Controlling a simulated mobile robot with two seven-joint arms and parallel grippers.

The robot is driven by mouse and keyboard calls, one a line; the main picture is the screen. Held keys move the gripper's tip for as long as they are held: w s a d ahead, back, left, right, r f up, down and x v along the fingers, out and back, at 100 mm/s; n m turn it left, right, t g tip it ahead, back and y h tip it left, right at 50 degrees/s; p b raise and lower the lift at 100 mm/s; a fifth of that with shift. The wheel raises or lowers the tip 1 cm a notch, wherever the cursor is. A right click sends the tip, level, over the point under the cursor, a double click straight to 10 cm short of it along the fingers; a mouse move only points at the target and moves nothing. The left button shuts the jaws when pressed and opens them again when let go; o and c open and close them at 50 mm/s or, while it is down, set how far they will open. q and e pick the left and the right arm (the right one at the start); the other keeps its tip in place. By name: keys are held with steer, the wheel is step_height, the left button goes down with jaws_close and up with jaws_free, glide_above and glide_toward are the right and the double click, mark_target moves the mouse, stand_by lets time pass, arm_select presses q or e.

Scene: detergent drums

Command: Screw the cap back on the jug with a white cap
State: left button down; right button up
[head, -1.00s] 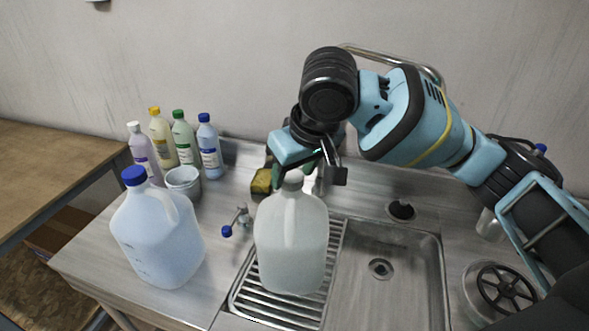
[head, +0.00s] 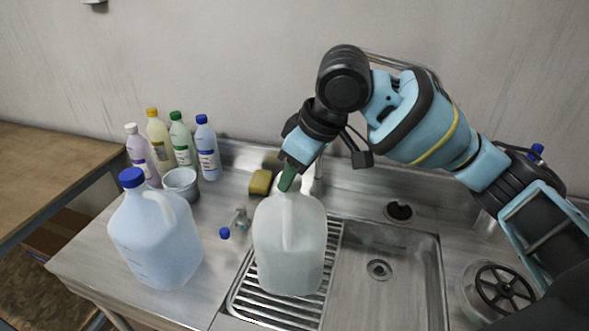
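The translucent whitish jug (head: 290,245) stands upright on the ribbed drainboard left of the sink basin. My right gripper (head: 287,180) points down at the jug's mouth from above. The second jug, bluish with a blue cap (head: 132,178), stands upright on the counter to the left. My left gripper is not in view.
Several small bottles (head: 185,145) and a grey cup (head: 181,183) stand at the back left. The sink basin (head: 385,280) on the right is empty.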

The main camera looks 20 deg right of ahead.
steer(key=shift+f, duration=0.15)
steer(key=shift+c, duration=0.6)
steer(key=shift+m, duration=0.3)
steer(key=m, duration=0.1)
steer(key=m+h, duration=0.1)
steer(key=m+t, duration=0.1)
steer(key=m, duration=0.1)
steer(key=shift+s+a+f, duration=0.1)
steer(key=shift+s+a, duration=0.05)
steer(key=shift+a, duration=0.1)
steer(key=shift+m+h, duration=0.4)
steer(key=shift+m, duration=0.2)
steer(key=shift+f, duration=0.1)
steer(key=shift+a+m+h, duration=0.15)
steer(key=shift+m+h, duration=0.15)
steer(key=shift+m, duration=0.5)
steer(key=m+h, duration=0.1)
steer(key=m, duration=0.3)
steer(key=shift+a+f+h, duration=0.1)
steer(key=shift+h, duration=0.3)
